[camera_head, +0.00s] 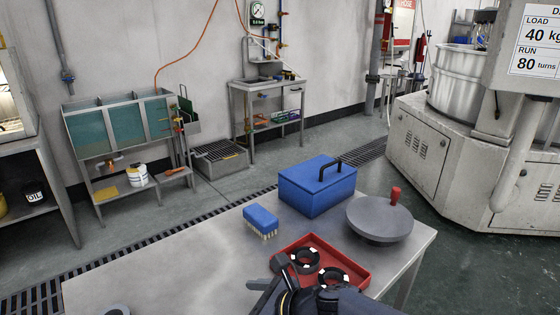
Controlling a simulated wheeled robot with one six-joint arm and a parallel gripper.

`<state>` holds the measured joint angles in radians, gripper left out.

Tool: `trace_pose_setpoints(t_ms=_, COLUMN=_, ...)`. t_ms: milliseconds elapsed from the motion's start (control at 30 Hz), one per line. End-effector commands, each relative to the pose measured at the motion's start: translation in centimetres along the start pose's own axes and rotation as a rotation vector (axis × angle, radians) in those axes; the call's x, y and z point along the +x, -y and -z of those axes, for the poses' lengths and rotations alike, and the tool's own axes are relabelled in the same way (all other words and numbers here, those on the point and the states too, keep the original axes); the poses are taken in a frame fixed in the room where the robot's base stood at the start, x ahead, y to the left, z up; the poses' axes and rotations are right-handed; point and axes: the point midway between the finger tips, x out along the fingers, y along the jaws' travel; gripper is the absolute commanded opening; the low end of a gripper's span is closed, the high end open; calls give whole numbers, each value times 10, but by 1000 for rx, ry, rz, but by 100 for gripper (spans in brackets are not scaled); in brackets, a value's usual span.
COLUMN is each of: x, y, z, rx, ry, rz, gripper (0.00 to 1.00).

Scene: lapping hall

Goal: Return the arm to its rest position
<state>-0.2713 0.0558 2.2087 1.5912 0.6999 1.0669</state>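My gripper (263,272) is at the bottom middle, low in the picture, in front of the left end of the red tray (355,261). Its two dark fingers stand apart, with nothing seen between them. My dark arm behind it covers the near part of the tray. The tray lies on the grey table (180,262) and holds black rings with white marks (305,260).
On the table stand a blue box with a black handle (312,190), a blue brush (261,220) and a grey disc with a red knob (378,221). The table's left part is mostly clear. A large machine (425,150) stands at the right.

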Motion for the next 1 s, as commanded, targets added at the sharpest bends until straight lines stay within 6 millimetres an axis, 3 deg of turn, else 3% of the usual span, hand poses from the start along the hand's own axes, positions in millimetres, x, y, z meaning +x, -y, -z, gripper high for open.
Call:
trace_pose_setpoints(t_ms=333, x=26, y=0, z=-14, rx=0, ry=-1, rz=0, gripper=84)
trace_pose_setpoints(t_ms=1000, x=24, y=-7, z=-14, rx=-25, ry=-6, rz=-28, gripper=84)
